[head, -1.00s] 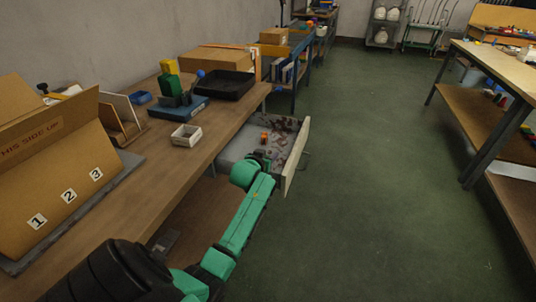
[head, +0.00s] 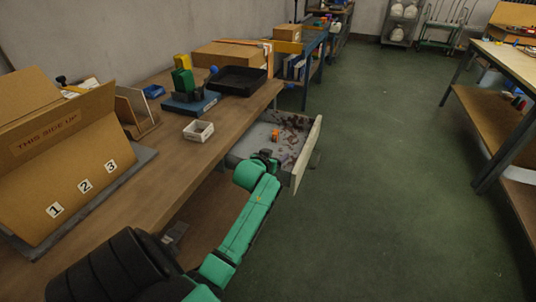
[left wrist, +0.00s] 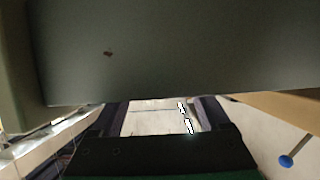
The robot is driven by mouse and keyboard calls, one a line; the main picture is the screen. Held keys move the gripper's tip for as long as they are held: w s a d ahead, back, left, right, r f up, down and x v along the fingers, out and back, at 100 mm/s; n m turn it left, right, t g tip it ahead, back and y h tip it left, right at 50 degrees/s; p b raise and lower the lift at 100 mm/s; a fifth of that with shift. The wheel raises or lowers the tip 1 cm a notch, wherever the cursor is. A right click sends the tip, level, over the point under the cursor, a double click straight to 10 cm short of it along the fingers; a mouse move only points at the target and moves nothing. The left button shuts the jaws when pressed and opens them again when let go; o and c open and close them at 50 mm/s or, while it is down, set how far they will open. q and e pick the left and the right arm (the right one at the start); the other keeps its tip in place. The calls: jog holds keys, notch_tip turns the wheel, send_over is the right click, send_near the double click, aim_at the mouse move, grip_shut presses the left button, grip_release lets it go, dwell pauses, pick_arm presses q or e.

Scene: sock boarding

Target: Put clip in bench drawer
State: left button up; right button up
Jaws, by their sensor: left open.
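The bench drawer (head: 308,154) is pulled open on the right side of the wooden bench (head: 150,190). A small orange item (head: 275,135) lies in it among scattered dark reddish bits; I cannot tell whether it is the clip. My left gripper (head: 268,155), at the end of the green arm, is over the near part of the drawer. Its fingers (left wrist: 163,116) are apart in the left wrist view, with no held object clear between them. A small black-and-white shape shows between them, too unclear to name. My right gripper is not in view.
On the bench stand a white tray (head: 198,131), a black tray (head: 237,80), a blue base with green and yellow blocks (head: 183,80), and a large carton (head: 60,165) with numbered cards. A grey surface (left wrist: 180,50) fills the upper left wrist view. The floor right of the drawer is clear.

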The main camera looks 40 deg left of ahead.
pick_arm(q)
jog(key=v, duration=0.8)
jog(key=shift+s+r+p, duration=0.25)
jog(key=shift+p, duration=0.1)
jog(key=shift+d, duration=0.1)
